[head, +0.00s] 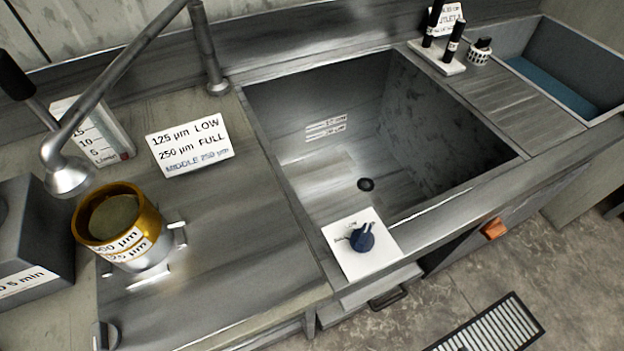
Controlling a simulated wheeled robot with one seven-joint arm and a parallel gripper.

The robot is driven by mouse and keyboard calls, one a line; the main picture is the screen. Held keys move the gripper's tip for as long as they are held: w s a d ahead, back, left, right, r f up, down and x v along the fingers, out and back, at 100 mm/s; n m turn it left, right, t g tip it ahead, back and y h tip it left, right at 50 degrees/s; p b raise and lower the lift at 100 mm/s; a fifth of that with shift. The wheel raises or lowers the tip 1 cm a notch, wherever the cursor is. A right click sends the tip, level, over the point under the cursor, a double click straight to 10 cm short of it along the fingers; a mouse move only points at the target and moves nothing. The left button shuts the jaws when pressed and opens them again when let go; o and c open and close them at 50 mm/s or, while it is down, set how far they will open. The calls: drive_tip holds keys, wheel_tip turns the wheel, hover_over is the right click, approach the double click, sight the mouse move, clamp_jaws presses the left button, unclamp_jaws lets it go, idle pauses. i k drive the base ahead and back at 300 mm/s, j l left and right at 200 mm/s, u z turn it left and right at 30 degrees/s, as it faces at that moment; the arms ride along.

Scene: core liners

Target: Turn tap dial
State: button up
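A dark blue dial (362,237) stands on a white square plate (378,255) at the front edge of the sink, near the picture's middle. A metal spray pipe (118,68) comes down from the top left and ends in a spray head (70,178) above the left counter. No water is visible. My gripper is not in view, so its state and its distance from the dial do not show.
The empty sink (440,188) lies behind the dial. A gold-rimmed sieve (150,257) stands on the left counter beside a grey box (45,240). An orange handle (494,229) and floor grate (490,330) are right.

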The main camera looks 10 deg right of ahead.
sight(361, 240)
drive_tip(key=j+z, duration=0.1)
drive_tip(key=z, duration=0.25)
drive_tip(key=k+z, duration=0.1)
drive_tip(key=z, duration=0.3)
drive_tip(key=j+z, duration=0.1)
drive_tip(key=z, duration=0.25)
drive_tip(key=k+j, duration=0.1)
drive_tip(key=k+z, duration=0.05)
drive_tip(key=k, duration=0.05)
